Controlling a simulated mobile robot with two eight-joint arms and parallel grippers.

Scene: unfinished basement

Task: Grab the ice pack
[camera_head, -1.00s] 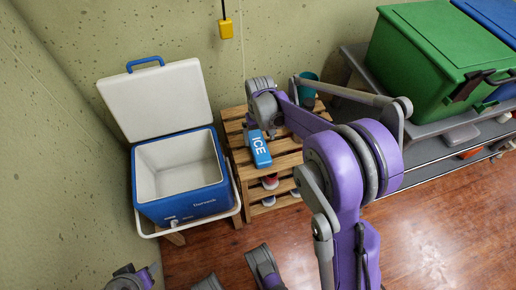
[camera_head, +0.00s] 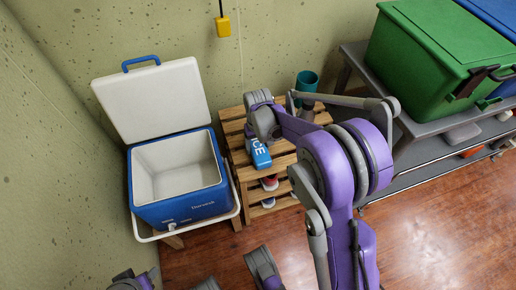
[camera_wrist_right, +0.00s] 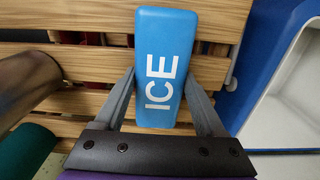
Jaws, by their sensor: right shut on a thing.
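The blue ice pack (camera_head: 261,158), with white ICE lettering, is at the top of the slatted wooden rack (camera_head: 283,148). My right gripper (camera_head: 256,141) reaches down over it and hides part of the lettering in the head view. In the right wrist view, the ice pack (camera_wrist_right: 166,55) is between the two grey fingers of my right gripper (camera_wrist_right: 161,82). The fingers are shut on its sides. The slats lie just below it; I cannot tell whether it touches them.
A blue and white cooler (camera_head: 180,210) stands open and empty left of the rack, its lid (camera_head: 155,100) raised. A teal cup (camera_head: 306,80) is at the rack's back. A green bin (camera_head: 435,60) sits on a grey shelf unit at the right. Shoes are on the rack's lower shelves.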

